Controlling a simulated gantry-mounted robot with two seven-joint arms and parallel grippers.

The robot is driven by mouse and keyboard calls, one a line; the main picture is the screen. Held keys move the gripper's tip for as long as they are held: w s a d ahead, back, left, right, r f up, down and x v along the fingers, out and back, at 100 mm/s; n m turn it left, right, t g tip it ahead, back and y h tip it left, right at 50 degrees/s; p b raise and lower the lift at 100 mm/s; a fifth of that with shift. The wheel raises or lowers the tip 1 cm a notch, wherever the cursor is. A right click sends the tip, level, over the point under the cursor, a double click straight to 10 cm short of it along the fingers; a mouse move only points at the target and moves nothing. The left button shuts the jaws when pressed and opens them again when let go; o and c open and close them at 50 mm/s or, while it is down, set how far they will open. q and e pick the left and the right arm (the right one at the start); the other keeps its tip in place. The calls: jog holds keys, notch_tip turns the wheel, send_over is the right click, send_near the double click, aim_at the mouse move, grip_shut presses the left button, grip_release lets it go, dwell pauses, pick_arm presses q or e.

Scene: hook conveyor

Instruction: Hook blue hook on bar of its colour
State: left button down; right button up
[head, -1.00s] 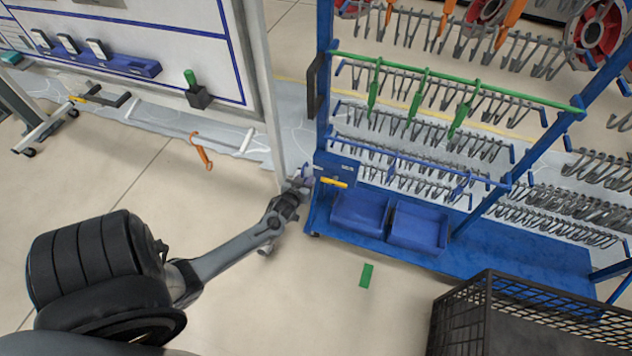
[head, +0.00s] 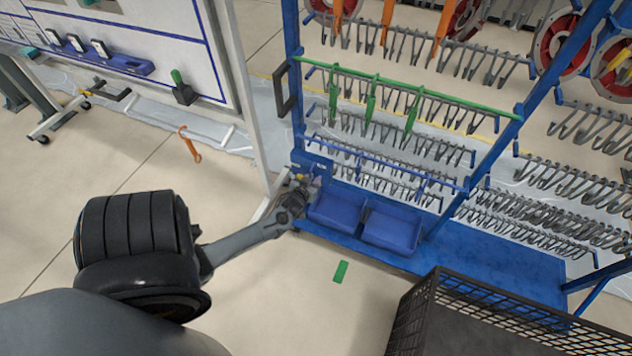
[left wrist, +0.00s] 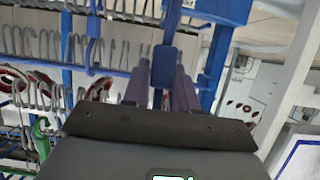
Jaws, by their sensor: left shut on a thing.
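The blue hook (left wrist: 164,68) is between the fingers of my left gripper (left wrist: 162,95) in the left wrist view, and the gripper is shut on it. In the head view my left gripper (head: 298,184) is at the left post of the blue rack, close to the left end of the blue bar (head: 385,161). The held hook is too small there to make out clearly. Whether the held hook touches the bar cannot be told. My right gripper is out of view.
The green bar (head: 440,95) with several green hooks (head: 371,98) is above the blue bar. Blue bins (head: 391,228) sit on the rack's base. A black crate (head: 420,310) stands front right. An orange hook (head: 190,146) shows at left. Grey hooks fill the rack behind.

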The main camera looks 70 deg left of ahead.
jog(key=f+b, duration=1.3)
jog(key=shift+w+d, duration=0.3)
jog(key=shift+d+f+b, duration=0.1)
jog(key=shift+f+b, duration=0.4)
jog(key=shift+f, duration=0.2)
pick_arm(q)
jog(key=w+r+x, duration=0.1)
jog(key=r+x, duration=0.1)
jog(key=x, duration=1.3)
jog(key=shift+w+a+r, duration=0.15)
jog(key=shift+a+r, duration=0.05)
jog(key=shift+a, duration=0.2)
jog(key=shift+f, duration=0.2)
jog(key=c, duration=1.3)
grip_release()
jog(key=o, duration=0.5)
jog(key=shift+r, duration=0.15)
